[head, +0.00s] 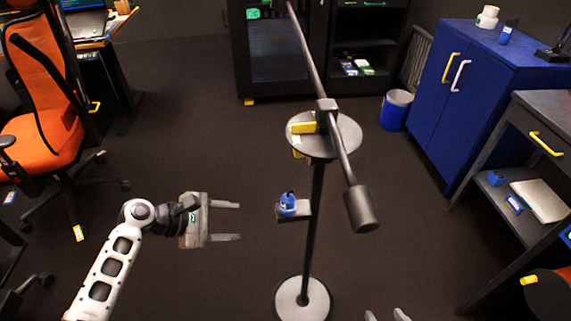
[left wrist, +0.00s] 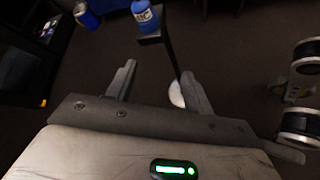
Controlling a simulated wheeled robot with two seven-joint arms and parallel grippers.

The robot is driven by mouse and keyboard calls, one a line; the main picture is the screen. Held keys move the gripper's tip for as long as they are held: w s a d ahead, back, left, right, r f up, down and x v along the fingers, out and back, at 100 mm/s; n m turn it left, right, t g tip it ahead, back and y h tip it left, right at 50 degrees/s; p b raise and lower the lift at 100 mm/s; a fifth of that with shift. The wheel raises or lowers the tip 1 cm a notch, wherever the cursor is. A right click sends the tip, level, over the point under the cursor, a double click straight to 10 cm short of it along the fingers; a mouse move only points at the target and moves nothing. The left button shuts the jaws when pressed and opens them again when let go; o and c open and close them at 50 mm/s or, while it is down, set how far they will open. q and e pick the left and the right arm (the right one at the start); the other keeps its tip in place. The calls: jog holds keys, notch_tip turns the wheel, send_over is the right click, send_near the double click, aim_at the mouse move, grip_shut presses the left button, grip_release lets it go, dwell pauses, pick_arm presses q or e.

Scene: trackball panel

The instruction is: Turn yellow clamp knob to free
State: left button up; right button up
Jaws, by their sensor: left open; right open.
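A dark stand carries a round grey plate (head: 328,147) with a long tilted rod clamped above it. A yellow piece that looks like the clamp knob (head: 304,128) sits on the plate's left side, beside the clamp block; another yellow bit shows just under the plate. My left gripper (head: 240,221) is open and empty, left of the stand and lower than the knob in the picture. Its open fingers also show in the left wrist view (left wrist: 158,70); the knob cannot be made out there. My right gripper (head: 387,315) shows only its fingertips at the bottom edge, apart and empty.
A blue object (head: 288,204) sits on a small bracket (head: 293,214) on the post, just right of my left gripper; it also shows in the left wrist view (left wrist: 145,18). The rod's dark weight (head: 362,209) hangs at right. An orange chair (head: 40,110) stands left.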

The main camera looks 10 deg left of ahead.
pick_arm(q)
jog(key=w+a+r+n+h+b, duration=0.1)
jog(key=w+r+n+h, duration=0.2)
jog(key=r, duration=0.4)
jog(key=w+a+r+n+h+b, duration=0.1)
jog(key=a+r+n+h, duration=0.1)
jog(key=r+h, duration=0.35)
jog(key=w+d+r, duration=0.1)
jog(key=w+d, duration=0.1)
jog(key=d, duration=0.5)
jog(key=w+d+r+y+p, duration=0.1)
jog(key=w+d, duration=0.2)
jog(key=d, duration=0.5)
jog(key=shift+w, duration=0.15)
jog(key=shift+d, duration=0.1)
jog(key=c, duration=1)
